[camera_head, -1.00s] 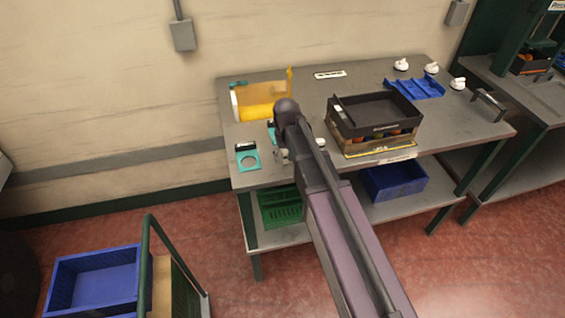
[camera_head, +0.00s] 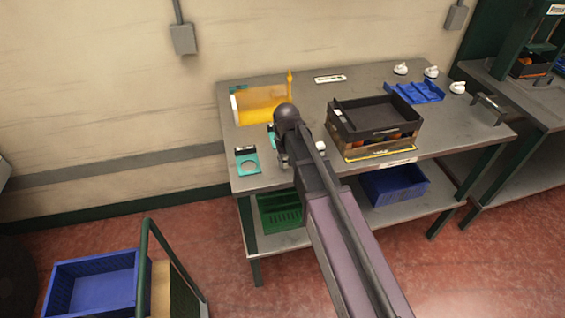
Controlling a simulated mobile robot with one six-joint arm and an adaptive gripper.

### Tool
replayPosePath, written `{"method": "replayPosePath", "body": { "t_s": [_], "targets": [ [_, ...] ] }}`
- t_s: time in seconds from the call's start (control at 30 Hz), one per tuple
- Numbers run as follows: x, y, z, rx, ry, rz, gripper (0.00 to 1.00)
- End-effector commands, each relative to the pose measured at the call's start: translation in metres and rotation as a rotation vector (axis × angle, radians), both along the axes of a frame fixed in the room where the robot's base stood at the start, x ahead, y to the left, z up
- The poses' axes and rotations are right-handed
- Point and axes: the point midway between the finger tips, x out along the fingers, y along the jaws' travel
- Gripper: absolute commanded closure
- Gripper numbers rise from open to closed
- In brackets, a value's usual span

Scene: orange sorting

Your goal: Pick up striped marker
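I cannot pick out a striped marker with certainty. A small white strip with dark marks (camera_head: 330,79) lies near the back edge of the grey workbench (camera_head: 300,92); it is too small to tell what it is. My gripper (camera_head: 283,158) is mostly hidden behind my own arm, over the left front part of the bench. Only some grey parts show there, so its fingers and anything between them cannot be made out. A teal item with a dark block (camera_head: 247,161) lies left of it at the bench's front left corner.
A blue tray (camera_head: 416,92) and several white knob-like objects (camera_head: 431,71) are farther right. The bench's back middle is mostly clear.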

Motion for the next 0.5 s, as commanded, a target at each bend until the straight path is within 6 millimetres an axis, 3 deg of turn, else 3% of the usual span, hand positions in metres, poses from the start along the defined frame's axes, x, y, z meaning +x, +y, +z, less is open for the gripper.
{"method": "replayPosePath", "body": {
  "t_s": [0.5],
  "targets": [
    [-0.0001,0.0004,0.0024,0.0,0.0,0.001,1.0]
  ]
}}
